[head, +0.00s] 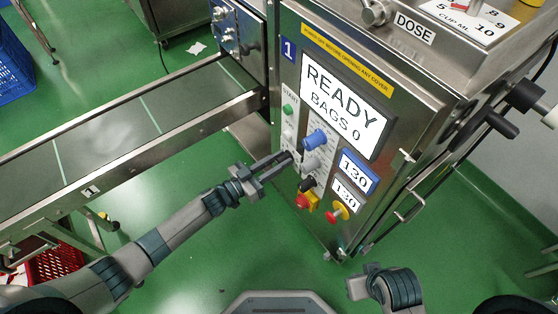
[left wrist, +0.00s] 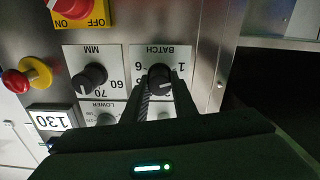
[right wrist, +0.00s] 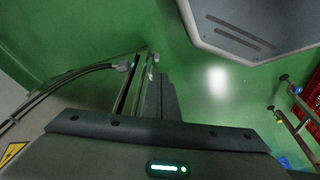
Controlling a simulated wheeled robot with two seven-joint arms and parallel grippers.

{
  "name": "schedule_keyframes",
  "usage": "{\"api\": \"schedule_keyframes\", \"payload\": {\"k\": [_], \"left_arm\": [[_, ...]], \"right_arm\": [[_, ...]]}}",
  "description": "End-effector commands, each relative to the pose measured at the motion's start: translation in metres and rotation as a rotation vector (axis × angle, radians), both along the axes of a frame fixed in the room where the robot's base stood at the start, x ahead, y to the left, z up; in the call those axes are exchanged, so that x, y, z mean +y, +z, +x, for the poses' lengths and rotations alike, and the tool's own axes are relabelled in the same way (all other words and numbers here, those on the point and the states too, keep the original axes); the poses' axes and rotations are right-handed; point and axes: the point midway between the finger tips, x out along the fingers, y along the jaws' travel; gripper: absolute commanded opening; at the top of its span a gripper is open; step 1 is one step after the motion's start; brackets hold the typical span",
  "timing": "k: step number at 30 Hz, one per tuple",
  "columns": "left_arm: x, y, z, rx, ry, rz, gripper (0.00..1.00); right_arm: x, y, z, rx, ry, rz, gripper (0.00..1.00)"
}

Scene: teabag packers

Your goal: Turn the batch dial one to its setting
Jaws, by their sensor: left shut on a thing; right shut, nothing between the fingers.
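The batch dial (left wrist: 159,76) is a round black knob on a white plate marked BATCH, with 6 and 1 beside it, upside down in the left wrist view. My left gripper (left wrist: 157,88) is shut on this dial, one finger on each side. In the head view my left gripper (head: 287,160) reaches the left part of machine 1's front panel (head: 318,219), and I cannot make out the dial there. My right gripper (head: 354,288) is low at the front, away from the panel. It is shut and empty, its fingers (right wrist: 154,92) together over the green floor.
A black MM dial (left wrist: 91,77) sits beside the batch dial. The screen (head: 345,103) reads READY, BAGS 0. A blue knob (head: 314,139), two 130 displays (head: 357,171) and a red-and-yellow stop button (head: 336,213) are close by. A conveyor (head: 130,133) runs left.

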Motion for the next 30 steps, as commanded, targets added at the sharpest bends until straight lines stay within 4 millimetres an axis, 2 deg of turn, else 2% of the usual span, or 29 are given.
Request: {"api": "schedule_keyframes", "payload": {"k": [8, 30], "left_arm": [[0.000, 0.000, -0.001, -0.158, 0.000, 0.113, 0.03], [-0.001, -0.003, -0.002, -0.723, 0.001, 0.526, 0.03]], "right_arm": [[0.002, -0.001, 0.002, -0.012, 0.002, 0.007, 0.00], [0.019, -0.004, 0.017, -0.103, 0.019, 0.053, 0.00]]}}
